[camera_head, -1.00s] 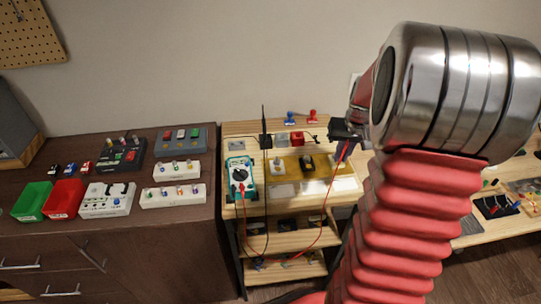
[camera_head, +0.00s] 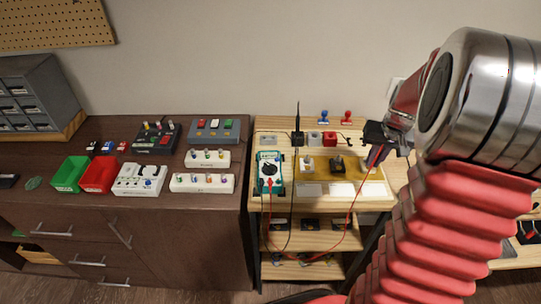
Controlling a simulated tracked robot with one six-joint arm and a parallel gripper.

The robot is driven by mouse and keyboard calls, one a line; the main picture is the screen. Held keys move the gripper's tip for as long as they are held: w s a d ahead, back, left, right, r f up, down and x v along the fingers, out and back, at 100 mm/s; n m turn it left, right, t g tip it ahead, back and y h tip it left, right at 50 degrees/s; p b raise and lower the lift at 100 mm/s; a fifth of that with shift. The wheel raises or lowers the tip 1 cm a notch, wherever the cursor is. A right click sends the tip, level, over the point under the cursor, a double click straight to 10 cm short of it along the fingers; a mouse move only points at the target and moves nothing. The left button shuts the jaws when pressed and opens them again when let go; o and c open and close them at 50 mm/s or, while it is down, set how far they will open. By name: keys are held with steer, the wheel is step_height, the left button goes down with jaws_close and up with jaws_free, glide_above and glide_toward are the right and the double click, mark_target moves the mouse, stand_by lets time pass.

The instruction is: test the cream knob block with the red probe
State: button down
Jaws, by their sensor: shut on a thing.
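The cream knob block (camera_head: 307,164) sits at the left of the mustard mat (camera_head: 362,172) on the small wooden bench. A dark knob block (camera_head: 338,164) stands to its right. My gripper (camera_head: 374,146) is over the right side of the bench, right of both blocks. It is shut on the red probe (camera_head: 374,156), which hangs tip down, apart from the cream block; its tip is hard to make out. A red lead (camera_head: 348,232) loops from the probe down in front of the shelves and up to the teal multimeter (camera_head: 270,172) at the bench's left.
A black holder (camera_head: 297,138) with a thin upright rod stands behind the mat. Grey and red blocks (camera_head: 329,138) and two stamps (camera_head: 347,117) stand at the back. White plates (camera_head: 342,189) lie in front. The dark cabinet (camera_head: 120,215) at left carries bins and knob racks.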

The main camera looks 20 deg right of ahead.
steer(key=shift+w+v, duration=0.2)
steer(key=shift+v, duration=0.75)
steer(key=shift+w+v, duration=0.2)
steer(key=shift+v, duration=0.75)
steer(key=shift+w+v, duration=0.2)
steer(key=shift+v, duration=0.75)
steer(key=shift+d+r, duration=0.1)
steer(key=shift+d, duration=0.1)
